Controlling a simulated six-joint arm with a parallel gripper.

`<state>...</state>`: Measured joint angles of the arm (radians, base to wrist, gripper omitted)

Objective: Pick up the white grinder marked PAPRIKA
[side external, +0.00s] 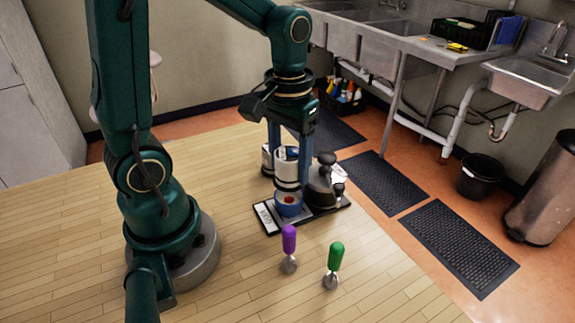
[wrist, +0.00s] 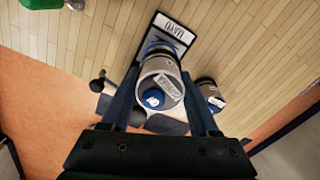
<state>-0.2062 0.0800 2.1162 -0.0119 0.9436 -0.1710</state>
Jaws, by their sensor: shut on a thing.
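My gripper (side external: 288,182) is shut on a white grinder (side external: 287,170). The grinder also shows between the fingers in the wrist view (wrist: 160,82), with a blue knob and a pale label on top. I cannot read the label surely. A second white grinder (wrist: 209,93) with a dark band stands to the right in the wrist view and partly behind the fingers in the side view (side external: 266,158). Whether the held grinder touches anything below is hidden.
A dark tray (side external: 263,219) with a white label plate lies beneath. On it are a blue bowl (side external: 289,208) with something red inside and a dark pot (side external: 322,186). A purple-handled tool (side external: 289,240) and a green-handled tool (side external: 335,257) stand in front. The left counter is clear.

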